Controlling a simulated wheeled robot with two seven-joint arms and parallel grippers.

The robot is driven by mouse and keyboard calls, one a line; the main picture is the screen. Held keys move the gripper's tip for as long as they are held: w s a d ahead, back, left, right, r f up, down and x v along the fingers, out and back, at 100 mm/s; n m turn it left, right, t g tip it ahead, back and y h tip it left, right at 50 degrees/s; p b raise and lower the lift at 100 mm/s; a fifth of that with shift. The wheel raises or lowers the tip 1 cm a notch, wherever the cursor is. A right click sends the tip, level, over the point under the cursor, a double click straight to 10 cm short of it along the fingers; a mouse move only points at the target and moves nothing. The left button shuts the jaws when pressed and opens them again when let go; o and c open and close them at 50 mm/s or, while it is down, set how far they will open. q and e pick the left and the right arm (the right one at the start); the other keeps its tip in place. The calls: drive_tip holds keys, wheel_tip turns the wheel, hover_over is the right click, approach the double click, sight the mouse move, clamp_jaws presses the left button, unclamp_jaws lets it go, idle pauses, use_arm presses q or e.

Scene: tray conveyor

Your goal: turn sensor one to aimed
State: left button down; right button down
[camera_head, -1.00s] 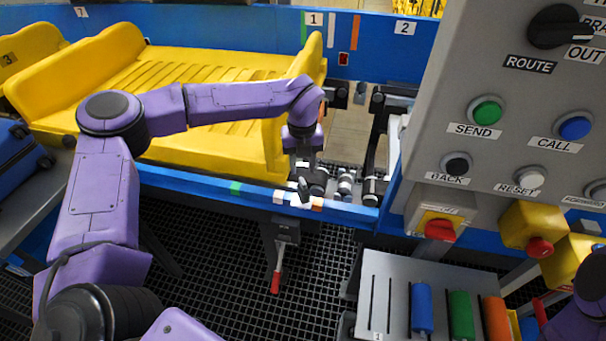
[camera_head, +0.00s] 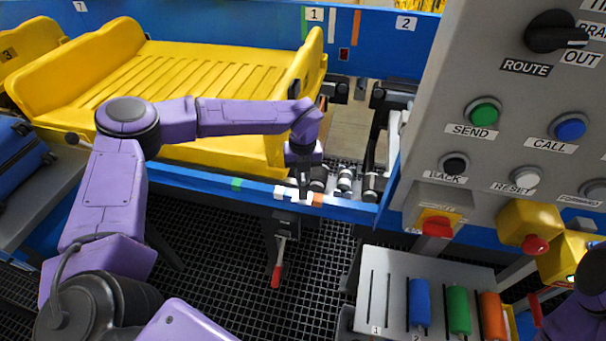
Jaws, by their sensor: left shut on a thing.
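My left arm reaches across from the left, and its gripper (camera_head: 304,194) points down at the near blue rail, beside the yellow tray's right end. The gripper is shut on a small dark part there, which I take to be sensor one; the fingers hide most of it, and its facing cannot be read. White and orange marks lie on the rail around the fingertips. A plate marked 1 (camera_head: 314,14) is on the far blue rail. A purple part of my right arm shows at the right edge; its gripper is out of view.
The yellow tray (camera_head: 185,85) lies on the conveyor left of the gripper. A red-handled lever (camera_head: 277,272) hangs below the near rail. A grey control panel (camera_head: 510,110) with buttons fills the right. A slotted plate (camera_head: 380,285) with coloured cylinders stands below it.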

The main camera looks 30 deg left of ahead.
sight(303, 177)
use_arm(q)
drive_tip(key=m, duration=0.3)
drive_tip(key=c, duration=1.2)
unclamp_jaws()
drive_tip(key=shift+o, duration=0.2)
wheel_tip(303, 177, up, 11)
drive_tip(key=b, duration=0.1)
drive_tip(key=shift+f+b, duration=0.15)
drive_tip(key=shift+b, duration=0.25)
